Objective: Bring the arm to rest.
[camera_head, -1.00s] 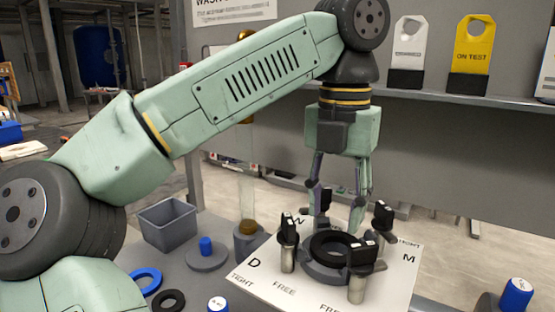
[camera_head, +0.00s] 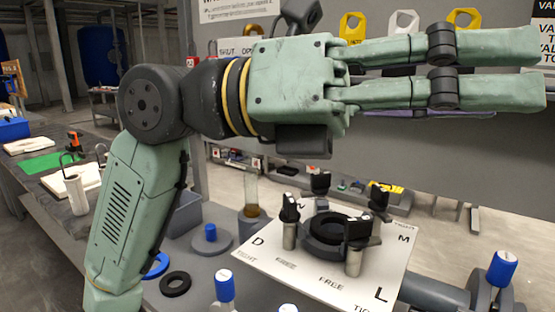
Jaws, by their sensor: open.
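My gripper (camera_head: 545,72) is in the head view at the upper right. It is raised well above the bench and points to the right. Its two long green fingers lie apart, one above the other, with nothing between them. The fingertips run to the right edge of the picture. My arm stands folded at the left, with its wrist level across the upper middle. The gripper hides part of the back panel and the shelf with the tags.
Below, a white lettered board (camera_head: 270,262) carries a black ring (camera_head: 331,228) with several clamps around it. A grey bin (camera_head: 186,214), a blue ring (camera_head: 156,266) and a black ring (camera_head: 175,284) are left of it. Blue-capped parts (camera_head: 224,287) stand in front.

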